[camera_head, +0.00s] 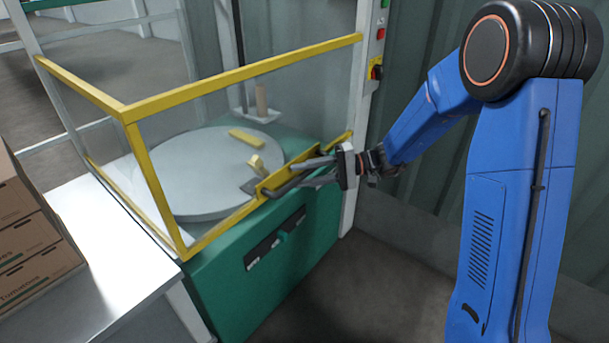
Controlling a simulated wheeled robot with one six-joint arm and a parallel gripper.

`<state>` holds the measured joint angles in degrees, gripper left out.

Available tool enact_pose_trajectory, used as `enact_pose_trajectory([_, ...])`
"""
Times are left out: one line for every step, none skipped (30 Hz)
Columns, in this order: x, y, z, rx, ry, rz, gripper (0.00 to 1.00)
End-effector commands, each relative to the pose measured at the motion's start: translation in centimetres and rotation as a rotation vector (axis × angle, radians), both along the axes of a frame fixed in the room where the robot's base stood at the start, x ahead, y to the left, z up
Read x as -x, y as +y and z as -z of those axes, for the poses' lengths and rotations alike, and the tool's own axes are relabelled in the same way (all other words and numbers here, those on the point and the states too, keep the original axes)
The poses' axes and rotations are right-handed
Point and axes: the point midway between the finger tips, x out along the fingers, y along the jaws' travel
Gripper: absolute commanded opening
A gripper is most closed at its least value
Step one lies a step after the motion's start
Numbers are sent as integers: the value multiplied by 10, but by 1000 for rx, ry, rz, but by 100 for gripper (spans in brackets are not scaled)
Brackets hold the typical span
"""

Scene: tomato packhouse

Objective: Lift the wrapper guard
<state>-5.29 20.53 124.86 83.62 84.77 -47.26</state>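The wrapper guard (240,75) is a yellow frame with clear panels. It stands around a grey round turntable (190,150) on a green machine base (215,290). Its lower front bar (215,232) sits low, along the top edge of the base. My gripper (272,186) reaches in from the right to this lower bar, near a yellow and dark part that may be a handle. Its two fingers lie around or beside the bar. I cannot tell whether they are closed on it, as fingers and bar overlap.
A metal table (105,250) with stacked brown cartons (30,240) stands at the left. A post with buttons and a red-yellow switch (376,70) rises right of the guard. Yellow pieces (247,138) lie on the turntable. Floor (350,290) in front is clear.

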Motion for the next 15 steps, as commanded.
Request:
enact_pose_trajectory([0, 0, 0, 0, 0, 0, 34])
enact_pose_trajectory([0, 0, 0, 0, 0, 0, 34])
enact_pose_trajectory([0, 0, 0, 0, 0, 0, 34])
enact_pose_trajectory([0, 0, 0, 0, 0, 0, 29])
enact_pose_trajectory([0, 0, 0, 0, 0, 0, 22])
enact_pose_trajectory([0, 0, 0, 0, 0, 0, 13])
enact_pose_trajectory([0, 0, 0, 0, 0, 0, 5])
enact_pose_trajectory([0, 0, 0, 0, 0, 0, 0])
enact_pose_trajectory([0, 0, 0, 0, 0, 0, 0])
enact_pose_trajectory([0, 0, 0, 0, 0, 0, 0])
enact_pose_trajectory([0, 0, 0, 0, 0, 0, 0])
enact_pose_trajectory([0, 0, 0, 0, 0, 0, 0])
enact_pose_trajectory([0, 0, 0, 0, 0, 0, 0])
enact_pose_trajectory([0, 0, -1, 0, 0, 0, 0])
enact_pose_trajectory([0, 0, -2, 0, 0, 0, 0])
